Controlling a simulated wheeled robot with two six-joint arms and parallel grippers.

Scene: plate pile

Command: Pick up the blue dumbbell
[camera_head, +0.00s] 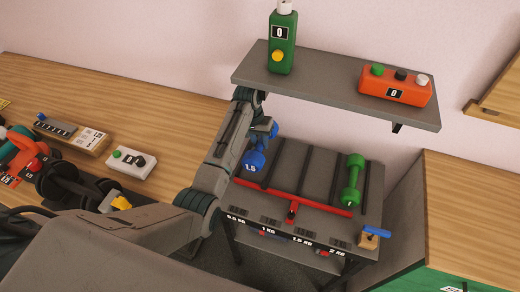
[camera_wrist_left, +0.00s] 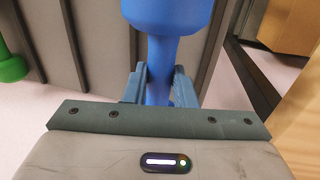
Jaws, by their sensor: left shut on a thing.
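The blue dumbbell (camera_head: 254,161), marked 1.5, is at the left side of the dark slotted rack (camera_head: 322,172), partly hidden behind my left arm. My left gripper (camera_wrist_left: 160,84) is shut on the blue dumbbell's handle (camera_wrist_left: 159,65) in the left wrist view, with one finger on each side. In the head view its fingers are mostly hidden by my arm. I cannot tell whether the dumbbell touches the rack. My right gripper is not in view.
A green dumbbell (camera_head: 354,178) lies at the rack's right. A red bar (camera_head: 291,198) crosses the rack's front. A white button box (camera_head: 132,162) sits on the wooden desk.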

